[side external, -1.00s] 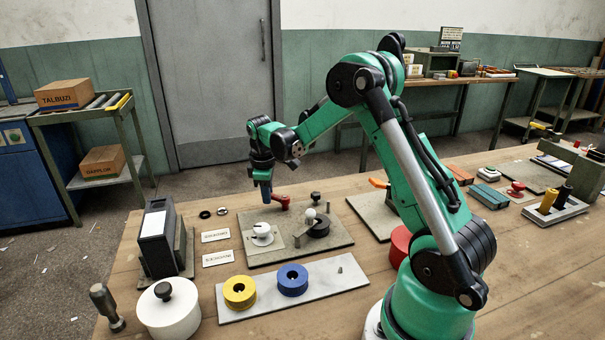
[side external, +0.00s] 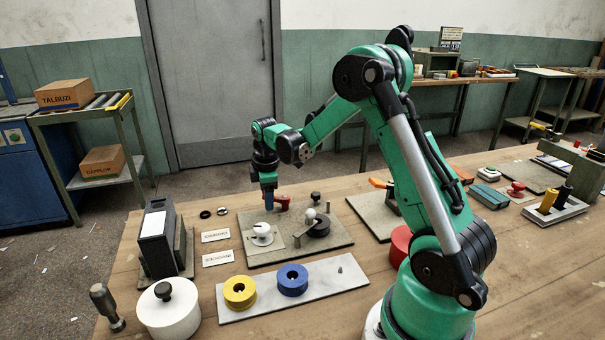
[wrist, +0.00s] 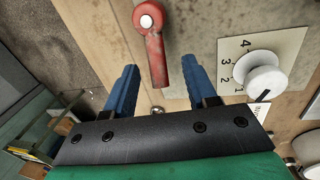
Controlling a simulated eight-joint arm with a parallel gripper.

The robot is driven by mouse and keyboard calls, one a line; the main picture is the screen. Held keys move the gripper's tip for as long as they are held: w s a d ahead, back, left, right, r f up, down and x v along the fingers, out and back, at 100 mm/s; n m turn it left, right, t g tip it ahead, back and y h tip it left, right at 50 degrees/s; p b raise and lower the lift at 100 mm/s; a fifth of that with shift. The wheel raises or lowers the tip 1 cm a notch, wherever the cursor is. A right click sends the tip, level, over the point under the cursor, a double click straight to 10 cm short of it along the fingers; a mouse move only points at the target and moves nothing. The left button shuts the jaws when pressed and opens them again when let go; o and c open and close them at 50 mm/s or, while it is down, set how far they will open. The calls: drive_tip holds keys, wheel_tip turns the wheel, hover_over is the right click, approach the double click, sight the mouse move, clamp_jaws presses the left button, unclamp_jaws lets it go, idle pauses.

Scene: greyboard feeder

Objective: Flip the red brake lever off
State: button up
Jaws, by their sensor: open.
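The red brake lever (side external: 283,203) stands at the back of the grey-brown board (side external: 338,238) in the side external view, partly hidden behind my gripper (side external: 268,200). In the wrist view the lever (wrist: 158,58) has a round pivot with a pale centre at the top, and its arm points down the picture. The blue fingers of my gripper (wrist: 159,78) are open, one on each side of the lever arm's end, with visible gaps. I cannot tell whether the fingertips are level with the lever in height.
A white dial (wrist: 266,82) on a numbered plate is right of the lever in the wrist view. A dark round part with a white-knobbed stick (side external: 314,223) sits on the board's right. Yellow (side external: 240,292) and blue (side external: 292,280) rings lie on a pale plate in front.

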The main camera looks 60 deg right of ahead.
drive_tip(key=shift+s+a+r, duration=0.15)
drive_tip(key=shift+a+r, duration=0.05)
drive_tip(key=shift+r, duration=1.2)
drive_tip(key=shift+s+a+r, duration=0.15)
drive_tip(key=shift+r, duration=1.25)
drive_tip(key=s+a+r+m+t, duration=0.2)
drive_tip(key=s+a+m+t, duration=0.1)
drive_tip(key=a, duration=0.6)
drive_tip(key=s+a+r+m+t+y, duration=0.1)
drive_tip(key=s+a+r+m+t, duration=0.1)
drive_tip(key=s+a+m, duration=0.3)
drive_tip(key=s+a, duration=0.1)
drive_tip(key=a, duration=0.2)
drive_tip(key=shift+a+r+t+y, duration=0.3)
drive_tip(key=shift+a+r+t, duration=0.1)
drive_tip(key=shift+o, duration=0.2)
drive_tip(key=shift+s, duration=0.1)
